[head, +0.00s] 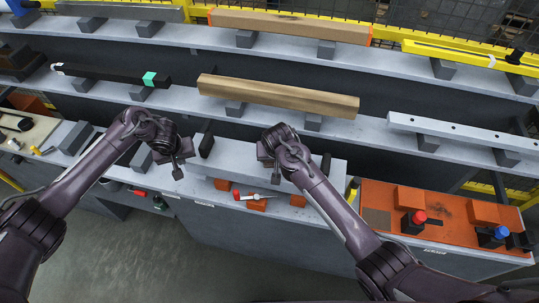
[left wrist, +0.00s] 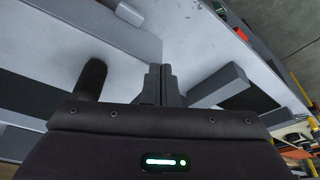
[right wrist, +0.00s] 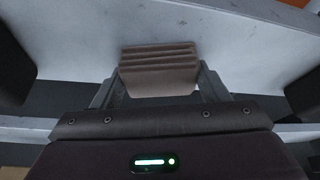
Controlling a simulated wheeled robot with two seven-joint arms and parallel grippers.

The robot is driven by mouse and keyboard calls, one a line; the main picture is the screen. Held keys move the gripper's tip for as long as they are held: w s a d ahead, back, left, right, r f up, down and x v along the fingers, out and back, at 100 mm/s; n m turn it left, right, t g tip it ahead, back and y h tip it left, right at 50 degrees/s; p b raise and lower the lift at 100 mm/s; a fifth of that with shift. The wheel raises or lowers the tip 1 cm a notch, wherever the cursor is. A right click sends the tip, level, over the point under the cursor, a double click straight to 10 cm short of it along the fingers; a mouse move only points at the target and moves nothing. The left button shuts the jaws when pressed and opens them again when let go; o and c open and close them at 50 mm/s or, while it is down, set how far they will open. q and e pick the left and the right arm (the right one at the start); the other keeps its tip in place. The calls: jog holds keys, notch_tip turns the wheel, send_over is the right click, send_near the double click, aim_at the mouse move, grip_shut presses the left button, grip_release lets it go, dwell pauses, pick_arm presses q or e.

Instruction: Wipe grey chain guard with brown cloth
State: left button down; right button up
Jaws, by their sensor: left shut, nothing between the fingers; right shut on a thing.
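The brown cloth (right wrist: 158,72) is a folded, layered pad between the fingers of my right gripper (right wrist: 160,88) in the right wrist view. In the head view my right gripper (head: 275,178) is over the lower shelf's front, below the wooden beam; the cloth is not clear there. My left gripper (head: 177,173) is shut and empty over the shelf to the left; its closed fingers show in the left wrist view (left wrist: 160,85).
A wooden beam (head: 277,95), a black bar (head: 108,75) and a cardboard-brown bar (head: 290,25) rest on grey blocks. A screwdriver-like tool (head: 252,197) lies at the front.

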jog(key=shift+s+d, duration=0.2)
jog(key=shift+d, duration=0.4)
jog(key=shift+s+d, duration=0.15)
jog(key=shift+d, duration=0.45)
jog(key=shift+f, duration=0.1)
jog(key=shift+w+a, duration=0.1)
jog(key=shift+a, duration=0.45)
jog(key=shift+w+a+r, duration=0.1)
jog(key=shift+w+a, duration=0.25)
jog(key=shift+a, duration=0.8)
jog(key=shift+w+a+r, duration=0.1)
jog(key=shift+w+a, duration=0.2)
jog(key=shift+a, duration=0.8)
jog(key=shift+w+a, duration=0.35)
jog(key=shift+a, duration=0.8)
jog(key=shift+r, duration=3)
jog(key=shift+r, duration=0.15)
